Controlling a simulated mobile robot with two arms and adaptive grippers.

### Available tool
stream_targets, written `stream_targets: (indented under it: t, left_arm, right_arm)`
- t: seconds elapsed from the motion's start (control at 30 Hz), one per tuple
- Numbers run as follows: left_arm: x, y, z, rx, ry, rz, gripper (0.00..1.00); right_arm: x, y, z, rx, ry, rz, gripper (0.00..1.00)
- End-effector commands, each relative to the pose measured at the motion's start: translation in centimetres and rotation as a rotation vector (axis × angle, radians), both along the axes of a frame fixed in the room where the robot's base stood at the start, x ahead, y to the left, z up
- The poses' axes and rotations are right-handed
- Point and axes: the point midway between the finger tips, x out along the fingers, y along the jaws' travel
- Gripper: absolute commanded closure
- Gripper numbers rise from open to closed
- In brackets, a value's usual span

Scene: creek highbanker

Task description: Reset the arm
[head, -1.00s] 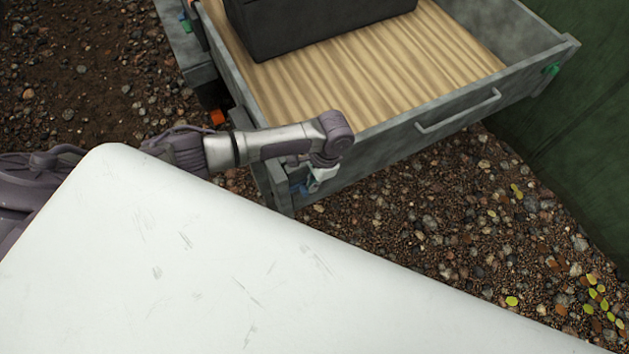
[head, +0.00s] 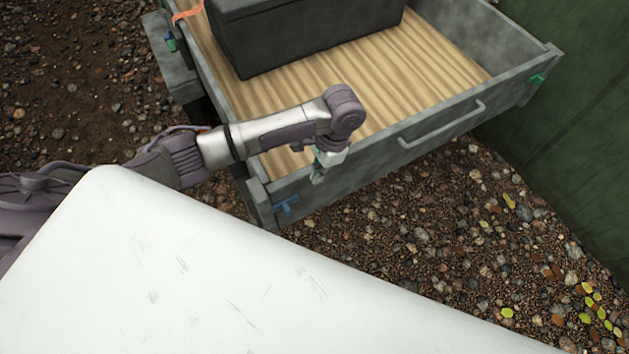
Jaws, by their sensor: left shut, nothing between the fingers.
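My left arm comes in from the left, over the near left corner of a grey metal trailer bed. Its wrist bends down and ends in my left gripper (head: 319,174), which points down in front of the trailer's near wall. The gripper is small in the picture; its fingers look closed and nothing shows between them. A blue latch (head: 286,205) on the trailer corner is to the left of and below the gripper, apart from it. My right gripper is not in view.
The trailer's tailgate (head: 380,160) has a grey handle (head: 441,124) and a green latch (head: 537,79) at its far right corner. A black box (head: 300,35) stands on the ribbed wooden floor (head: 400,75). Gravel (head: 420,250) lies in front, and a dark green surface (head: 580,130) rises at right.

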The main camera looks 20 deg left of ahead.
Motion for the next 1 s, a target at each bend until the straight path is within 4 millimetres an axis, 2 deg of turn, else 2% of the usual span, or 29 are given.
stream_targets:
  t: [0.17,0.67,0.77,0.9,1.0]
  left_arm:
    - [0.0,-0.1,0.3,0.0,0.001,-0.001,1.0]
    - [-0.2,-0.3,0.2,-0.007,-0.001,-0.003,1.0]
    - [-1.4,-1.7,-0.4,-0.049,-0.013,-0.018,1.0]
    - [-4.9,-5.4,-1.3,-0.179,-0.071,-0.026,1.0]
    - [-7.5,-7.3,-1.1,-0.281,-0.143,0.012,1.0]
  right_arm:
    - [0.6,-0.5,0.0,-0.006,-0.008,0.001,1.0]
    - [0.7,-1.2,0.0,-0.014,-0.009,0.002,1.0]
    - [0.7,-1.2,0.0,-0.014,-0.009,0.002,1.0]
    - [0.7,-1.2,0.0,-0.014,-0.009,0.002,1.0]
    - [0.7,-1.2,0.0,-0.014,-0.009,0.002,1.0]
